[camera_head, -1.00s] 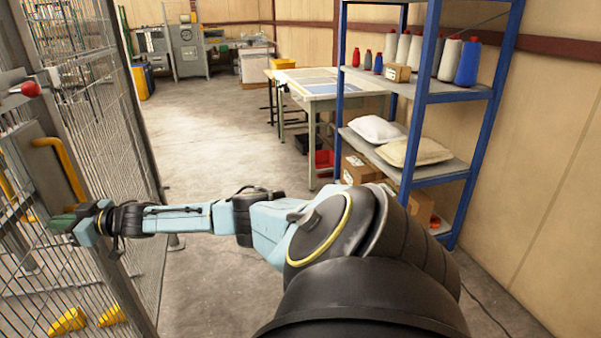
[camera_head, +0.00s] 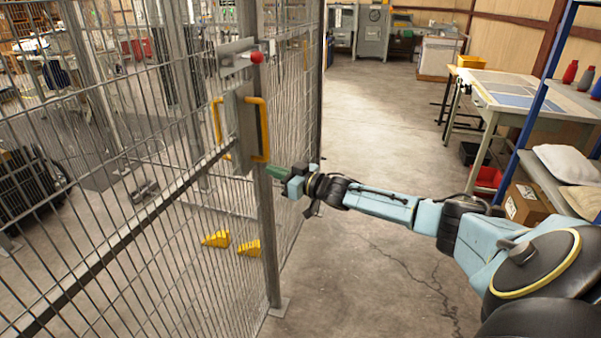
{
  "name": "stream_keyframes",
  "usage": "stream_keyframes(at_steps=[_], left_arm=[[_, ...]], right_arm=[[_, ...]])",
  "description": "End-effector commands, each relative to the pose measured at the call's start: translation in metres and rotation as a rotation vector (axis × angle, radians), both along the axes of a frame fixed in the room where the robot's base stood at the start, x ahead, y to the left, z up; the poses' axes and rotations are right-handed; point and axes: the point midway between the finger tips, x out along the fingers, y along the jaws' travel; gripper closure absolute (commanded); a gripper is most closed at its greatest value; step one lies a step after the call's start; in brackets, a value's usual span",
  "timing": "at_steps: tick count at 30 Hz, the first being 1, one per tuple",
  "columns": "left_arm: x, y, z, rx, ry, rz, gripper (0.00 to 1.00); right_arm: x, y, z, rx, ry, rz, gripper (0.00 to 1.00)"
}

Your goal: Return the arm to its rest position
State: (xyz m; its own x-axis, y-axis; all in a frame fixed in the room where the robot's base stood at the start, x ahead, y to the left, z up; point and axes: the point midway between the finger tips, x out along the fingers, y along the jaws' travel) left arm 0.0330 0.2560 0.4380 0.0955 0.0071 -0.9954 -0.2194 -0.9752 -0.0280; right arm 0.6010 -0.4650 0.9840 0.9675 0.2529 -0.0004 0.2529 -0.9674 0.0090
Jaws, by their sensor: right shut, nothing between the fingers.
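My right arm comes in from the lower right and stretches left across the view. Its right gripper (camera_head: 277,172), with green fingers, is shut and empty. It is close to the post of the mesh fence, just below and right of the yellow door handle (camera_head: 262,130). I cannot tell whether the fingers touch the post. My left gripper is not in view.
A wire mesh fence (camera_head: 130,215) fills the left side, with a red-knobbed latch (camera_head: 257,58) on it. Yellow wedges (camera_head: 216,239) lie on the floor behind the mesh. A blue-framed shelf (camera_head: 531,125) stands at the right, near a work table (camera_head: 490,105). The middle floor is open.

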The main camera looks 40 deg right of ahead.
Motion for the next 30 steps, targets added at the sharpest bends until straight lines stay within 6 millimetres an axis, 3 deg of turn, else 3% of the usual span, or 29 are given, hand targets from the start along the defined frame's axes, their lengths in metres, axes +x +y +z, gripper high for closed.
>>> stream_keyframes(at_steps=[9,23,26,29,30], left_arm=[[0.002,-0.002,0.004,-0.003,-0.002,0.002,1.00],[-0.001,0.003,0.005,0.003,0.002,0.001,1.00],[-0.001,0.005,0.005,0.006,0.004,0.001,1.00],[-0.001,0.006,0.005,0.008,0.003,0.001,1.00],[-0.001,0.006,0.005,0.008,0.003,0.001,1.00]], right_arm=[[-0.041,-0.022,-0.002,-0.001,0.005,0.001,1.00],[-0.050,-0.027,-0.003,-0.002,0.004,0.002,1.00],[-0.052,-0.027,-0.021,-0.008,0.028,-0.017,1.00],[-0.060,-0.027,-0.067,-0.027,0.094,-0.064,1.00],[-0.065,-0.026,-0.092,-0.038,0.131,-0.087,1.00]])
